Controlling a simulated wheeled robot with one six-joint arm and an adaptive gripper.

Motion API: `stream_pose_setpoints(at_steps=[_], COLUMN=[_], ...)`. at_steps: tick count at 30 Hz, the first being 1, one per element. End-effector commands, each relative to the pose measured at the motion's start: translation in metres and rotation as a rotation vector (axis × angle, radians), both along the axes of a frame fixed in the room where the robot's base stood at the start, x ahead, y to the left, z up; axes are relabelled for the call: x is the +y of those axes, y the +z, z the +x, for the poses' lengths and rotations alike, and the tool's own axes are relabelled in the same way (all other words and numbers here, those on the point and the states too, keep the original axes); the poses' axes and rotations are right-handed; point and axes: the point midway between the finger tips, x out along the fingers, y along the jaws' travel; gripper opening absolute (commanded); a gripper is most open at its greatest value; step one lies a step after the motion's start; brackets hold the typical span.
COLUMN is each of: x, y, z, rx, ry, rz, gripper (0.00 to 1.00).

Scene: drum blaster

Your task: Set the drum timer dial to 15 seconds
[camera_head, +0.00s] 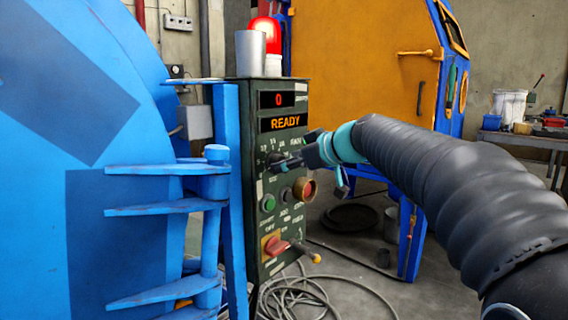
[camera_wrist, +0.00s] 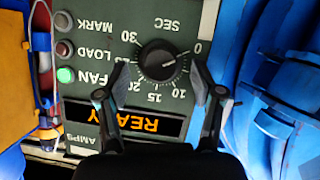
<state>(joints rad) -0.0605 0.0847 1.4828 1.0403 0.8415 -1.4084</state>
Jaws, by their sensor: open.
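The timer dial (camera_wrist: 163,59) is a round black knob on the dark green control panel (camera_wrist: 75,120). It shows upside down in the wrist view, ringed by white numbers from 0 to 30 and the word SEC. Its pale mark seems to point to the right, between 0 and 10; the exact value is hard to read. My gripper (camera_wrist: 160,80) is open, with one finger on each side of the dial; contact cannot be told. In the head view my gripper (camera_head: 290,161) is at the panel's upper part and largely hides the dial.
The panel displays (camera_head: 283,123) read 0 and READY. Below the gripper are a green button (camera_head: 268,203), a red button (camera_head: 307,188) and a red switch (camera_head: 274,245). The blue drum hinge (camera_head: 165,205) stands close left. Cables (camera_head: 320,296) lie on the floor.

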Motion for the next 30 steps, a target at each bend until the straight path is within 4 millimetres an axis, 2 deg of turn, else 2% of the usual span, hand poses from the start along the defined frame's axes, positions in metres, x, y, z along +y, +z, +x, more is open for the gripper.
stream_pose_setpoints(at_steps=[6,16,17,21,24,30], x=[0.014,0.016,0.016,0.016,0.016,0.016], y=[-0.007,-0.009,-0.009,-0.009,-0.009,-0.009], z=[0.012,0.015,0.015,0.014,0.014,0.014], rx=[0.000,0.000,0.000,0.000,0.000,0.006], ry=[0.001,0.000,0.000,0.000,0.000,0.001], rz=[0.000,0.000,0.000,0.000,0.000,0.005], gripper=[0.67,0.67,0.64,0.29,0.08,0.08])
